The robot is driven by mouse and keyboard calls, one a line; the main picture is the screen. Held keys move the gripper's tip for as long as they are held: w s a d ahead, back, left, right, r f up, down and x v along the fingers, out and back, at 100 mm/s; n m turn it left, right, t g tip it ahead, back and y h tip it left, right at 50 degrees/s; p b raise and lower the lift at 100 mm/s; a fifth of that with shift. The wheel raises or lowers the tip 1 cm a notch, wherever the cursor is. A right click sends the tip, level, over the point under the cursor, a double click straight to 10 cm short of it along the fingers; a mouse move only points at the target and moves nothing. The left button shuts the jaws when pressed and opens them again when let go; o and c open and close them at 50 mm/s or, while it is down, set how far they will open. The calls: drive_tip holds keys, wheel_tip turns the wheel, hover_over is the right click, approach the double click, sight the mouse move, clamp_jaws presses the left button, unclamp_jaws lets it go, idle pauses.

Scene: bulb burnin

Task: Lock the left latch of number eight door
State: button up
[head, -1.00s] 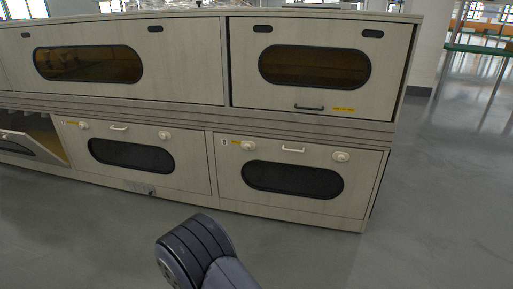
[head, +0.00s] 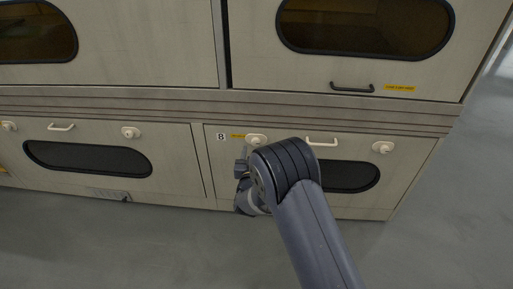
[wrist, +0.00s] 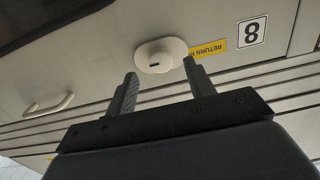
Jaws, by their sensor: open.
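The number eight door (head: 390,205) is the lower right door in the head view, shut, with its number plate (head: 221,136) at the upper left. Its left latch (head: 256,139) is a cream round knob partly hidden by my arm. In the wrist view the picture is upside down, and the left latch (wrist: 160,55) shows with a small dark slot, beside the number plate (wrist: 251,32) and a yellow label (wrist: 208,48). My gripper (wrist: 160,75) is open and empty, its two fingers pointing at the latch, one to each side, with a gap before it.
The door's white handle (head: 322,141) and right latch (head: 383,148) lie to the right. The handle also shows in the wrist view (wrist: 48,106). A neighbouring lower door (head: 100,190) is at left. Upper doors with tinted windows are above. Grey floor is clear in front.

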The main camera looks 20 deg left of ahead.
sight(256, 143)
drive_tip(key=shift+x, duration=1.6)
drive_tip(key=shift+c, duration=0.4)
clamp_jaws()
